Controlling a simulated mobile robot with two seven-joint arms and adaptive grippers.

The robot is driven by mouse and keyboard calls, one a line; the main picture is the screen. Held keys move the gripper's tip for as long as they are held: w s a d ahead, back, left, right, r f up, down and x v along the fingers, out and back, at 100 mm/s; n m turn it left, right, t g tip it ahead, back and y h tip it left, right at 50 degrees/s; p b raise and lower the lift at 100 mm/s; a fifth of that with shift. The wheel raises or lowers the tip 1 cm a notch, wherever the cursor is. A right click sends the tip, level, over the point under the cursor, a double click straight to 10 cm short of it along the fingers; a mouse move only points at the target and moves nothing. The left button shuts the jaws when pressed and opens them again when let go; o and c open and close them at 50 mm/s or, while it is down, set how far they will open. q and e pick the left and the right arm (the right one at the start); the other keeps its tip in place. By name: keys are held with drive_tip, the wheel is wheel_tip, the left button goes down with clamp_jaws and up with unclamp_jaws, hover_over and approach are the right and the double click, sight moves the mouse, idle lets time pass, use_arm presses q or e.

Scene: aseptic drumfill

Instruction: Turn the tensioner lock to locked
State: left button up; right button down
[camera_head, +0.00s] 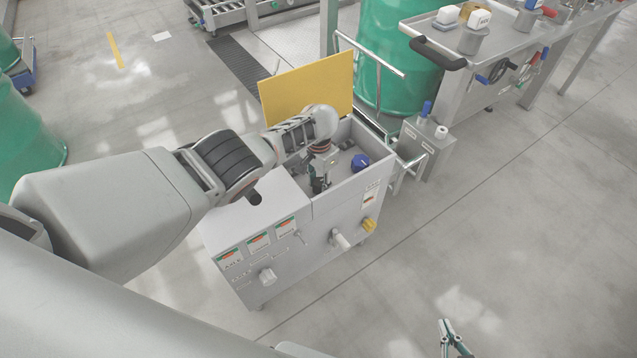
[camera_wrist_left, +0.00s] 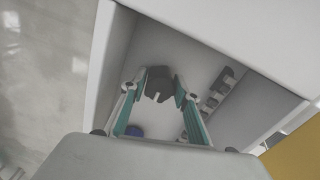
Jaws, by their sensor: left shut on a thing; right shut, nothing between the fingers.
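My left gripper (camera_head: 318,183) reaches down into the open top compartment of a grey cabinet (camera_head: 290,265). In the left wrist view my left gripper (camera_wrist_left: 156,92) is shut on a dark knob (camera_wrist_left: 157,79) with a short white mark, one finger on each side. The knob sits against the compartment's pale inner surface. No readable label shows whether this knob is the tensioner lock. In the head view the gripper and wrist hide most of it. My right gripper (camera_head: 452,340) is shut and empty at the bottom edge, away from the cabinet.
A blue knob (camera_head: 361,161) sits in the same compartment, right of my left gripper. A yellow panel (camera_head: 305,88) stands behind. The cabinet front carries a white handle (camera_head: 340,240) and a yellow knob (camera_head: 369,225). A steel table (camera_head: 480,60) stands at the upper right.

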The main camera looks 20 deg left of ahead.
sight(319, 183)
use_arm(q)
drive_tip(key=shift+s+d+f, duration=0.1)
drive_tip(key=shift+f, duration=0.05)
idle(0.3)
drive_tip(key=o, duration=1.1)
drive_tip(key=shift+r, duration=0.5)
wheel_tip(319, 183, up, 11)
